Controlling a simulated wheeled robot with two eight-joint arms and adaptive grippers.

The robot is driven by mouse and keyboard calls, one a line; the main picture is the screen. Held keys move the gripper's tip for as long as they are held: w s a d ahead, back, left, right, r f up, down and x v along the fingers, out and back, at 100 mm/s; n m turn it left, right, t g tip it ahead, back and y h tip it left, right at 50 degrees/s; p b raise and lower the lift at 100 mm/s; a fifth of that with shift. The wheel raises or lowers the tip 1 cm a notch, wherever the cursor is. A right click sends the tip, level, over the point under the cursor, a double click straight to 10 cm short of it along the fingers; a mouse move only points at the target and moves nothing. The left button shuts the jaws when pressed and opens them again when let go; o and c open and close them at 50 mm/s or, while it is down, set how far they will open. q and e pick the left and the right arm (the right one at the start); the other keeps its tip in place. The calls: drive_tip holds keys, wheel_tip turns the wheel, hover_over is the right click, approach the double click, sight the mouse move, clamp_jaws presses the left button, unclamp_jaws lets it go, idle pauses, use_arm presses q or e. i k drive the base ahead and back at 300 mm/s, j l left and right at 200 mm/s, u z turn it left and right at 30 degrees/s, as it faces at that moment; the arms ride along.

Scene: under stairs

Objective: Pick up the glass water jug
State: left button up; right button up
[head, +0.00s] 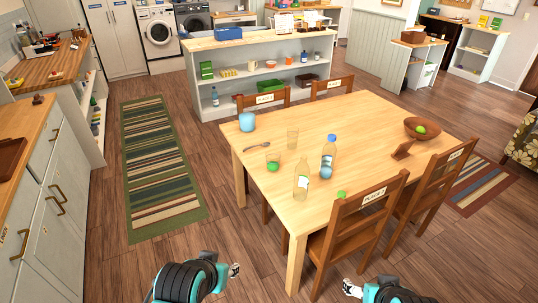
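Two clear bottle-shaped vessels stand upright on the wooden dining table (370,112). One is a clear bottle (301,185) with a pale label, near the table's front edge. The other is a clear bottle with a blue cap (328,160), just behind it to the right. I cannot tell which, if either, is the glass water jug. My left gripper (235,271) is low in front of the table, to the left of its front corner. My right gripper (351,288) is low by the near chair. Both are apart from the bottles, and their finger opening is too small to tell.
Nearby on the table are a drinking glass (292,138), a glass by a green ball (272,167), a spoon (257,148), a blue cup (247,122) and a wooden bowl (412,124). Chairs (360,215) block the near right side. Floor at left front is clear.

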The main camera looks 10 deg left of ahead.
sight(247, 112)
drive_tip(key=i+j+u, duration=0.1)
drive_tip(key=u, duration=0.3)
drive_tip(key=i+j+u, duration=0.1)
drive_tip(key=u, duration=0.35)
drive_tip(key=i+j+u, duration=0.1)
drive_tip(key=u, duration=0.3)
drive_tip(key=i+u, duration=0.1)
drive_tip(key=u, duration=0.3)
drive_tip(key=i+z, duration=0.15)
drive_tip(key=i, duration=0.65)
drive_tip(key=i+z, duration=0.15)
drive_tip(key=i, duration=0.65)
drive_tip(key=i+j+z, duration=0.15)
drive_tip(key=i, duration=0.6)
drive_tip(key=i+z, duration=0.3)
drive_tip(key=i, duration=0.25)
drive_tip(key=i+z, duration=0.25)
drive_tip(key=i, duration=0.3)
drive_tip(key=i+j+z, duration=0.3)
drive_tip(key=i, duration=0.2)
drive_tip(key=i+j+z, duration=0.25)
drive_tip(key=i, duration=0.3)
drive_tip(key=i+z, duration=0.15)
drive_tip(key=z, duration=0.3)
drive_tip(key=i+z, duration=0.2)
drive_tip(key=z, duration=0.3)
drive_tip(key=i+j+z, duration=0.15)
drive_tip(key=z, duration=0.3)
drive_tip(key=i+j+z, duration=0.15)
drive_tip(key=z, duration=2.6)
